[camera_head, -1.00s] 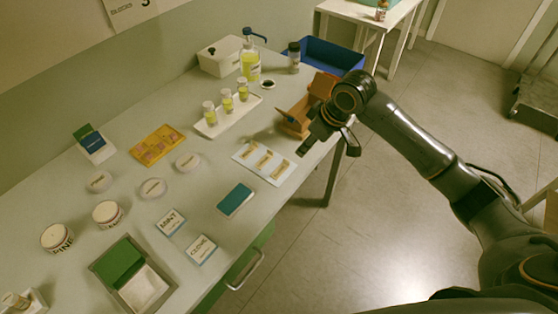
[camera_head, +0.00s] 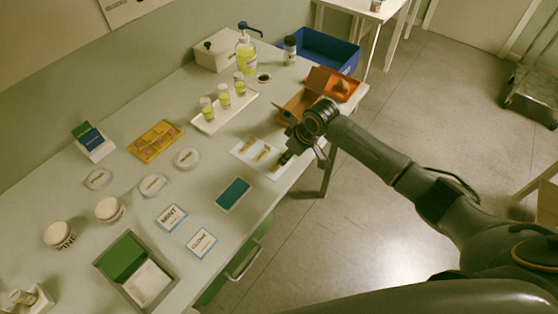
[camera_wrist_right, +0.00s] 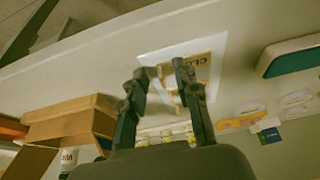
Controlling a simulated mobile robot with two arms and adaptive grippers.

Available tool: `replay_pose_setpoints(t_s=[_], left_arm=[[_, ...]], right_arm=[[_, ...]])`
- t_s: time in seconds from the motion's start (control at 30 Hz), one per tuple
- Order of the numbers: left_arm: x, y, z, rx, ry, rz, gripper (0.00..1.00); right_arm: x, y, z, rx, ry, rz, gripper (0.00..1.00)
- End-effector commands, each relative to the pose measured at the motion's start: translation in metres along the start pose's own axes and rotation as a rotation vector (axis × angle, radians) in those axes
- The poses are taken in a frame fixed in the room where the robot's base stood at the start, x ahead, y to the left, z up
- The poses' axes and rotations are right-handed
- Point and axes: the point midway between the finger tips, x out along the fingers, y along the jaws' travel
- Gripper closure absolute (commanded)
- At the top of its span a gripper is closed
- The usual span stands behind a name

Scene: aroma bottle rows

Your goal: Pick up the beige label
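Beige labels (camera_head: 262,153) lie in a row on a white sheet (camera_head: 238,149) near the table's front edge. In the right wrist view, one beige label (camera_wrist_right: 203,59) with dark lettering, partly readable as "CL", lies on the white sheet (camera_wrist_right: 212,43), with other tan strips beyond it. My right gripper (camera_head: 288,157) is low over the right end of the sheet and hides part of it. In the wrist view its fingers (camera_wrist_right: 163,70) are apart, with the tips in front of the nearest label. Contact with the label cannot be told. My left gripper is not in view.
An orange-brown box (camera_head: 298,105) stands just behind my right gripper. A white tray (camera_head: 215,125) with several yellow-filled bottles is farther back. A teal pad (camera_head: 233,194) and the MINT (camera_head: 171,217) and CLOVE (camera_head: 201,242) cards lie nearer.

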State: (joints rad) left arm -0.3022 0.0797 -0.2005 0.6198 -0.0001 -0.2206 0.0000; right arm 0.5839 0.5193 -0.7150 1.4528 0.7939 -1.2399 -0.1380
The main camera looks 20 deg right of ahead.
Motion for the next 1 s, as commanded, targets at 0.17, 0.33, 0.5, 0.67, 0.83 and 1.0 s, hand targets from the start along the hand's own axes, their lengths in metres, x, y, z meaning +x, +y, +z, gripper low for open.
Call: replay_pose_setpoints(t_s=[0.17, 0.33, 0.5, 0.67, 0.83, 1.0], left_arm=[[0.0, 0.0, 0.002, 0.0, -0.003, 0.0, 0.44], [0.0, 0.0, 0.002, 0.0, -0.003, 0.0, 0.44], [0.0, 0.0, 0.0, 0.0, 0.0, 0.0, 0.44], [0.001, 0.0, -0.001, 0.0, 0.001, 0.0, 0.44], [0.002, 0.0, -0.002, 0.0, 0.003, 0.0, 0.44], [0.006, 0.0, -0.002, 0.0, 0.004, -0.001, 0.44]], right_arm=[[0.0, 0.0, 0.0, 0.0, 0.0, 0.0, 0.85], [0.0, 0.0, 0.0, 0.0, 0.0, 0.0, 1.0], [-0.001, 0.0, 0.0, 0.001, 0.0, 0.0, 1.0], [-0.002, 0.0, -0.001, 0.0, 0.0, 0.0, 1.0], [-0.012, 0.001, -0.005, 0.001, 0.002, 0.001, 1.0], [-0.035, -0.003, -0.011, -0.002, 0.002, 0.001, 1.0]])
